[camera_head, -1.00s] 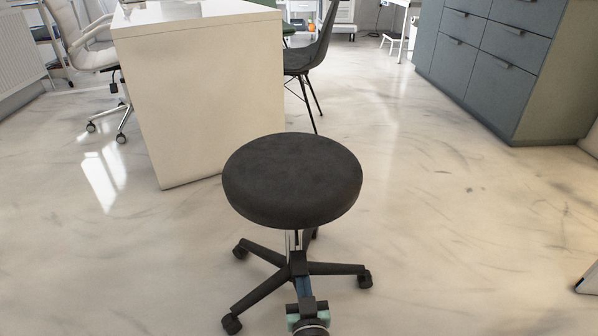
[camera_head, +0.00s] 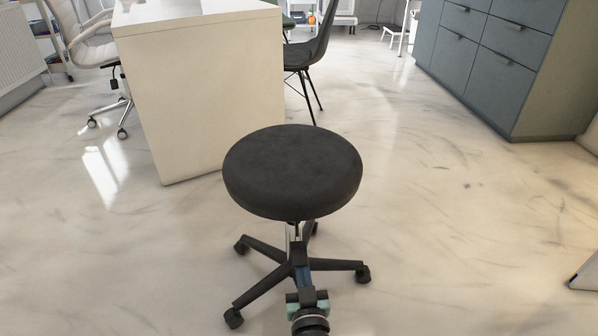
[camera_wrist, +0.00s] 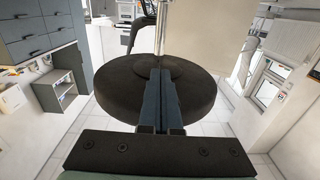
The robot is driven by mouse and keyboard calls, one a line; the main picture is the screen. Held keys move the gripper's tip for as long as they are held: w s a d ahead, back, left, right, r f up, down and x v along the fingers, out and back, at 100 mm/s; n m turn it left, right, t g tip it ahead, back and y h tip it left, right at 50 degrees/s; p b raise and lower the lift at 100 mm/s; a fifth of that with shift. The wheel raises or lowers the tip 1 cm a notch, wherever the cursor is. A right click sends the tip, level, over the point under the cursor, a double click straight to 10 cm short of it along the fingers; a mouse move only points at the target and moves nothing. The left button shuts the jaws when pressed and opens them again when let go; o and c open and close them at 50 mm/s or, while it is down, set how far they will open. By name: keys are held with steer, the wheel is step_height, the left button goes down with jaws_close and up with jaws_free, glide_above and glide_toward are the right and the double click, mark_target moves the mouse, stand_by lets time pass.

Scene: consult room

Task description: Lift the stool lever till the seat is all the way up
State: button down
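The stool has a round black seat (camera_head: 293,170), a chrome post and a black five-legged castor base (camera_head: 262,288). In the wrist view the seat (camera_wrist: 115,92) appears upside down, with its underside facing the camera. My gripper (camera_head: 299,262) reaches in low under the front of the seat, close to the post. In the wrist view my gripper's two blue-grey fingers (camera_wrist: 161,75) lie side by side, almost touching, pointing at the post (camera_wrist: 161,35). The lever cannot be made out; the fingers and seat hide that spot, so I cannot tell whether it is between them.
A white desk (camera_head: 215,90) stands behind the stool at the left, with a dark chair (camera_head: 312,55) beside it. A white office chair (camera_head: 92,50) is farther left. Grey drawers (camera_head: 490,60) stand at the back right. The floor around the stool is clear.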

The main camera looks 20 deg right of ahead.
mark_target(301, 257)
steer(key=shift+r+p, duration=0.35)
steer(key=shift+r, duration=0.45)
steer(key=shift+r+p, duration=0.5)
steer(key=shift+p, duration=0.1)
steer(key=shift+r, duration=0.25)
steer(key=shift+w+r+p, duration=0.1)
steer(key=shift+r+p, duration=3.7)
steer(key=shift+p, duration=0.25)
steer(key=shift+f, duration=0.1)
